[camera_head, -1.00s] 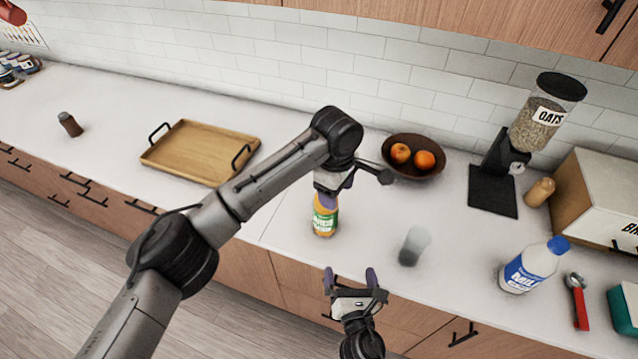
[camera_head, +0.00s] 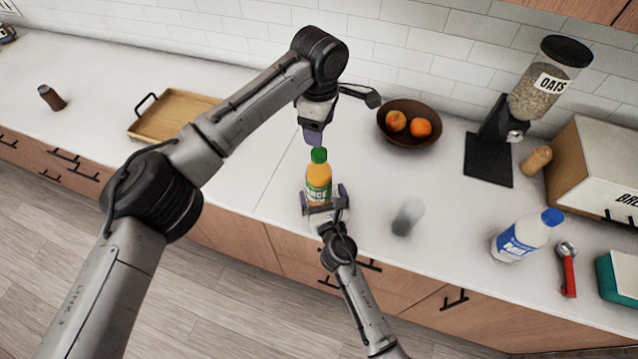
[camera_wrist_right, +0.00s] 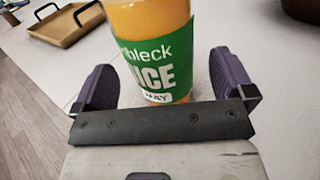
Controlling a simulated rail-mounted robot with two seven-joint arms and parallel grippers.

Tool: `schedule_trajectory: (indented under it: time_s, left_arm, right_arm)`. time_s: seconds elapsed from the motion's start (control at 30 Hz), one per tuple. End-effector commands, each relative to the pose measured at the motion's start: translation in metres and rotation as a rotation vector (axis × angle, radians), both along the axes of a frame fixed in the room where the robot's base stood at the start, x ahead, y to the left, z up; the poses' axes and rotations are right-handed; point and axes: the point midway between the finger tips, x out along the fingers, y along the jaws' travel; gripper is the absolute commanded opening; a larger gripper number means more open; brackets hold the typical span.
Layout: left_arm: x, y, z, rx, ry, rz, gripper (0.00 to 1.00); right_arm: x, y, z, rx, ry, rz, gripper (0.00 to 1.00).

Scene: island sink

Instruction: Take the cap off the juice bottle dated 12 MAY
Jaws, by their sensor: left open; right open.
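The juice bottle (camera_head: 319,180) stands upright on the counter, orange with a green label and a green cap (camera_head: 319,155) on top. In the right wrist view the bottle (camera_wrist_right: 150,50) shows a label ending in "MAY"; the day number is not readable. My right gripper (camera_head: 325,196) is open, low at the bottle's front, with a finger on each side of it and gaps showing in the wrist view (camera_wrist_right: 163,85). My left gripper (camera_head: 313,138) hangs just above and behind the cap, apart from it; its jaw gap is hard to see.
A grey cup (camera_head: 408,215) stands right of the bottle. Farther right are a milk bottle (camera_head: 527,236) and a red-handled tool (camera_head: 568,270). A fruit bowl (camera_head: 409,140) and an oats dispenser (camera_head: 530,100) stand behind, and a wooden tray (camera_head: 165,125) lies left.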

Motion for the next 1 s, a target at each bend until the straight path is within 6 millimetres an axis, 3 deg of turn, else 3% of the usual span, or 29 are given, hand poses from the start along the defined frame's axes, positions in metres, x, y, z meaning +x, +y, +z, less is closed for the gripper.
schedule_trajectory:
  time_s: [0.3, 0.77, 1.0]
  left_arm:
    - [0.000, 0.000, 0.000, 0.000, 0.000, -0.001, 0.61]
    - [0.000, 0.000, 0.000, 0.000, 0.000, -0.001, 0.61]
    - [0.000, 0.000, 0.000, 0.000, 0.000, -0.001, 0.61]
  right_arm:
    - [0.027, 0.006, 0.000, -0.001, 0.001, 0.001, 1.00]
    - [0.032, 0.008, 0.000, 0.001, 0.000, 0.001, 1.00]
    - [0.032, 0.008, 0.000, 0.001, 0.000, 0.001, 0.80]
